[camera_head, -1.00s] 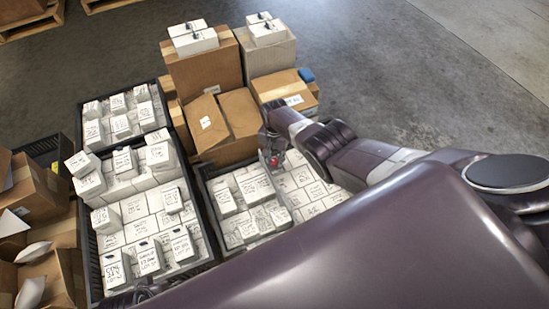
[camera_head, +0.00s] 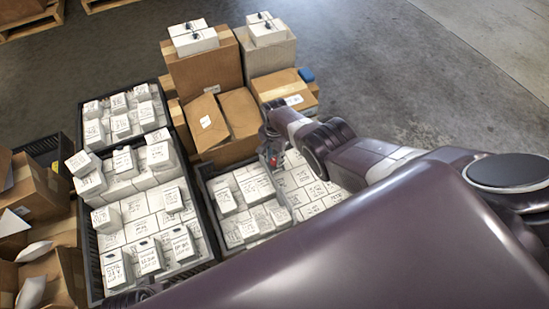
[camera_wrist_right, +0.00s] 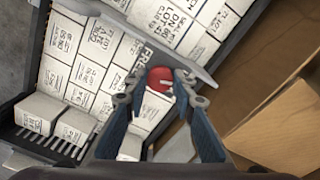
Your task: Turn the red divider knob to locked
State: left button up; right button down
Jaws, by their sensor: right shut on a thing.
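The red divider knob (camera_wrist_right: 160,78) sits between the two blue-grey fingertips of my right gripper (camera_wrist_right: 162,84) in the right wrist view. The fingers are shut on it from both sides. A grey bar (camera_wrist_right: 122,28), which looks like the divider, runs diagonally across the crate just beyond the knob. In the head view my right gripper (camera_head: 271,155) reaches down at the back of the front right crate (camera_head: 204,200), and a bit of red shows there. The fingers partly hide the knob, and I cannot read any lock marking. My left gripper does not show clearly.
White labelled boxes (camera_head: 300,178) fill the crate around the knob. Another crate of boxes (camera_head: 160,220) stands to the left. Cardboard boxes (camera_head: 225,125) stand close behind the gripper. The grey floor (camera_head: 420,100) is clear at the upper right.

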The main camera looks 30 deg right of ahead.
aim_at(275, 160)
jog(key=c, duration=1.6)
grip_release()
jog(key=shift+r, duration=0.15)
notch_tip(275, 160, up, 12)
